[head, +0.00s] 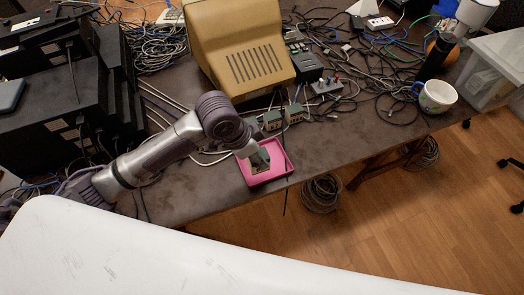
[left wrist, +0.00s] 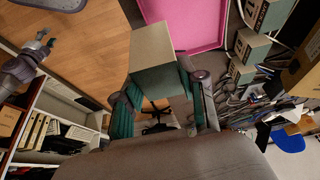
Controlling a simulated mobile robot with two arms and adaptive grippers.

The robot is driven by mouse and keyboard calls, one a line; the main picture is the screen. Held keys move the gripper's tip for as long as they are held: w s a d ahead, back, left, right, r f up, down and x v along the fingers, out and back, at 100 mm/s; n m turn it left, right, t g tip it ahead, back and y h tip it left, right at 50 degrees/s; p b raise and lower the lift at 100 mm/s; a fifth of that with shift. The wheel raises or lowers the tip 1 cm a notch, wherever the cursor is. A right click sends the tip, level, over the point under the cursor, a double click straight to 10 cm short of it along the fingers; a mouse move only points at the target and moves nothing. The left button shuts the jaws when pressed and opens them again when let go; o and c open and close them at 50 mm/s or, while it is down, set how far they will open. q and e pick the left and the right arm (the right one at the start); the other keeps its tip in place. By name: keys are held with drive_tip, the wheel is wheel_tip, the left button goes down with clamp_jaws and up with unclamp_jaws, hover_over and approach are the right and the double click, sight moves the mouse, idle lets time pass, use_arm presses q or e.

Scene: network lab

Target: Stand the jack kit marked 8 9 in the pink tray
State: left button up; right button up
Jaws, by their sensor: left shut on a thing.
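My left gripper (head: 254,151) is shut on a small beige and grey-green box-shaped jack kit (head: 261,164). In the left wrist view the kit (left wrist: 166,62) sits between the two fingers (left wrist: 163,98); no marking is readable on its visible faces. The pink tray (head: 264,181) lies at the table's front edge. In the head view the kit overlaps the tray's left part; I cannot tell whether it touches the floor. The tray (left wrist: 195,22) also shows beyond the kit in the left wrist view. My right gripper (left wrist: 46,40) is small at the upper left there, its jaws unclear.
A beige casing (head: 238,55), loose cables and a power strip (head: 327,86) lie further back. A white mug (head: 437,97) and a clear bin (head: 497,72) are at right. Black devices (head: 65,110) fill the left.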

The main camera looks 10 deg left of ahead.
use_arm(q)
drive_tip(key=w+a+f, duration=0.1)
drive_tip(key=w+f, duration=0.1)
drive_tip(key=w+a+f, duration=0.2)
drive_tip(key=f, duration=0.1)
drive_tip(key=w+a+f+p, duration=0.1)
drive_tip(key=w+a+f, duration=0.1)
drive_tip(key=w+f, duration=0.1)
drive_tip(key=shift+w+f, duration=0.1)
drive_tip(key=shift+f, duration=0.5)
use_arm(e)
drive_tip(key=shift+s+d+r, duration=0.1)
drive_tip(key=shift+d+r, duration=0.05)
drive_tip(key=shift+r, duration=0.6)
use_arm(q)
drive_tip(key=shift+f, duration=0.1)
drive_tip(key=o, duration=1.2)
use_arm(e)
drive_tip(key=shift+a, duration=0.45)
